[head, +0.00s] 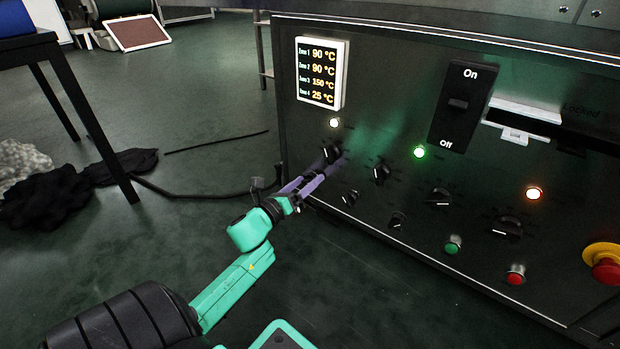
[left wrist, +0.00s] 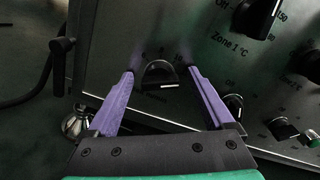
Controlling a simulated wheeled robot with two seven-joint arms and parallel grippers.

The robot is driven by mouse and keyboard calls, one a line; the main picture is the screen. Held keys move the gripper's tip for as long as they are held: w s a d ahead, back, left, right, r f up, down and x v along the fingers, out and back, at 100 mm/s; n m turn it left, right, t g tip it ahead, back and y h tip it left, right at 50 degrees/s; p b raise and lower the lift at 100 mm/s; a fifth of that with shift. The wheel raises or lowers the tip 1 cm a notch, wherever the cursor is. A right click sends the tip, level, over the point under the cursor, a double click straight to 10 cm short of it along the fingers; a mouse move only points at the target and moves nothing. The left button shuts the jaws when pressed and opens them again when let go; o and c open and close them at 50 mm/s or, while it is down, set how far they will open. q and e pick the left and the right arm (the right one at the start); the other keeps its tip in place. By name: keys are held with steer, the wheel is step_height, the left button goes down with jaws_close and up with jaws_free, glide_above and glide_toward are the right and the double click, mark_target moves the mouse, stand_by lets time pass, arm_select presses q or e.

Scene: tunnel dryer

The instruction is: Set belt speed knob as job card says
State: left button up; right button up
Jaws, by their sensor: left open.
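My left gripper (head: 314,182) is at the lower left of the dark control panel (head: 400,130). In the left wrist view the open purple fingers (left wrist: 160,72) stand on either side of a small black knob (left wrist: 159,76), with gaps at both sides. Its white mark lies near its lower edge; its label is not readable. In the head view my gripper hides this knob. The Zone 1 knob (left wrist: 257,16) is up and right of it and also shows in the head view (head: 331,153). No job card is recognisable. My right gripper is out of view.
More knobs (head: 439,197) run right along the panel, with smaller ones (head: 350,198) below. Green (head: 453,245) and red (head: 515,274) buttons and an emergency stop (head: 606,264) lie further right. A temperature display (head: 321,73) is above.

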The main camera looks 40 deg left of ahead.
arm_select(q)
steer(key=shift+c, duration=0.3)
jaws_close()
steer(key=c, duration=1.3)
jaws_free()
